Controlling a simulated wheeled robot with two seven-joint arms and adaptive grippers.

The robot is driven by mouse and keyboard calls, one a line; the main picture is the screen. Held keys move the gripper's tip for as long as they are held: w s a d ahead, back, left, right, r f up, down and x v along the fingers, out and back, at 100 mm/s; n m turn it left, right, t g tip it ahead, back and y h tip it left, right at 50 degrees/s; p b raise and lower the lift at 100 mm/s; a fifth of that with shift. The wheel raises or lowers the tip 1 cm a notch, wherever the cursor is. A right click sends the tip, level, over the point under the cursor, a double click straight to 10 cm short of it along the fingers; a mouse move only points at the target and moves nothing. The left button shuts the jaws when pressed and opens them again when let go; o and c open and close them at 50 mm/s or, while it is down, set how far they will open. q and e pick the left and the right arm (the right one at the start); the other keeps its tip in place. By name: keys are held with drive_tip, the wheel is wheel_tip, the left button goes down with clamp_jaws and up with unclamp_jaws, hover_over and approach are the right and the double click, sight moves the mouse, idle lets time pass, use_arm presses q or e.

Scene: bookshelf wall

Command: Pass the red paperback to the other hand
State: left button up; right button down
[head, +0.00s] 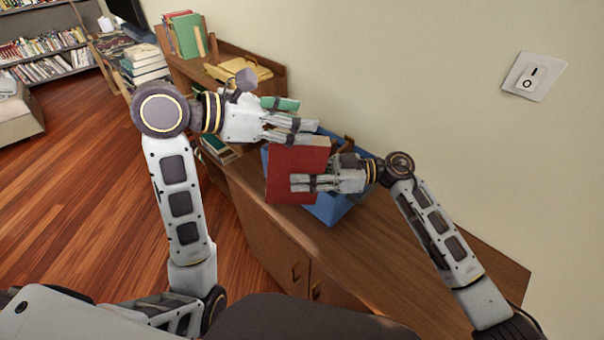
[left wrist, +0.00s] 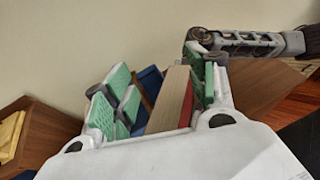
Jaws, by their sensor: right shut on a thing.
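The red paperback (head: 290,160) stands upright in front of the blue bin in the head view. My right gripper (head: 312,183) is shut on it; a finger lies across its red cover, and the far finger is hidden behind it. My left gripper (head: 292,121) is at the book's top edge with its fingers spread. In the left wrist view, the paperback's pale page edge (left wrist: 168,100) shows between the green-padded fingers of my left gripper (left wrist: 160,88). The book is nearer the right-hand finger, with a clear gap to the left-hand one.
A blue bin (head: 333,207) stands on the wooden cabinet (head: 385,250) behind the book. Upright books (head: 186,35) and a yellow item (head: 240,70) sit farther back. The wall with a light switch (head: 533,76) bounds the right side. Floor (head: 85,180) is open at left.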

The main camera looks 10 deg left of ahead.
use_arm(q)
drive_tip(key=shift+r, duration=1.05)
drive_tip(key=shift+w, duration=0.1)
